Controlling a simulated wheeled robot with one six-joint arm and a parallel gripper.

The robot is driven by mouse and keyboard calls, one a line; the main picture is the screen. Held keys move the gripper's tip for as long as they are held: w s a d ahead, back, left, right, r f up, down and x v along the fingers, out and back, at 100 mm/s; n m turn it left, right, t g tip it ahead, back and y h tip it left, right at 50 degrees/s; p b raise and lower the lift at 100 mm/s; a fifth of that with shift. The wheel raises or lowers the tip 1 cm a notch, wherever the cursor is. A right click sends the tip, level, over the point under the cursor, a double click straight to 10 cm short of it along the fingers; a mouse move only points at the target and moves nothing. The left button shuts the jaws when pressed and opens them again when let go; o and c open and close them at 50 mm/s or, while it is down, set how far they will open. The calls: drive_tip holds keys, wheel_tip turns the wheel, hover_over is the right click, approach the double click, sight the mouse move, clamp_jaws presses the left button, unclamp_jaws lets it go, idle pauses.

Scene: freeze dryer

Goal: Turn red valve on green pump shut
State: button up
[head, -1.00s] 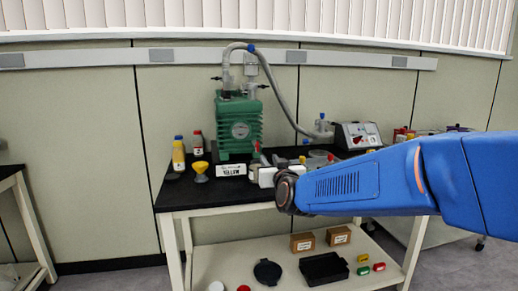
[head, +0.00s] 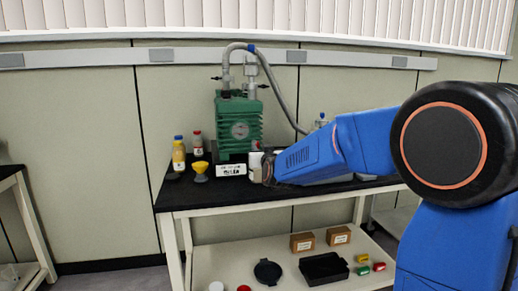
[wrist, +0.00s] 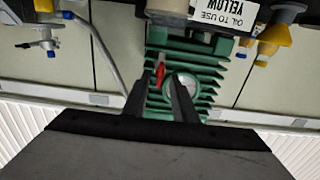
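The green pump (head: 240,122) stands on the black tabletop, with a round gauge on its front. The red valve (wrist: 160,73) shows in the wrist view, which sees the scene upside down, as a small red lever against the pump's green fins beside the gauge. My gripper (wrist: 158,82) is open, with its two dark fingers pointing at the pump. The red lever appears between the fingertips; I cannot tell whether they touch it. In the head view my gripper (head: 262,166) is at the pump's lower right, and my arm hides part of the table.
A white label block (head: 231,170) sits in front of the pump. A yellow funnel (head: 200,171) and two bottles, one yellow (head: 179,153) and one red-capped (head: 197,144), stand to its left. A grey hose (head: 280,97) arches down to the right. Boxes and lids lie on the lower shelf.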

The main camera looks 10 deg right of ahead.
drive_tip(key=shift+w, duration=0.8)
clamp_jaws()
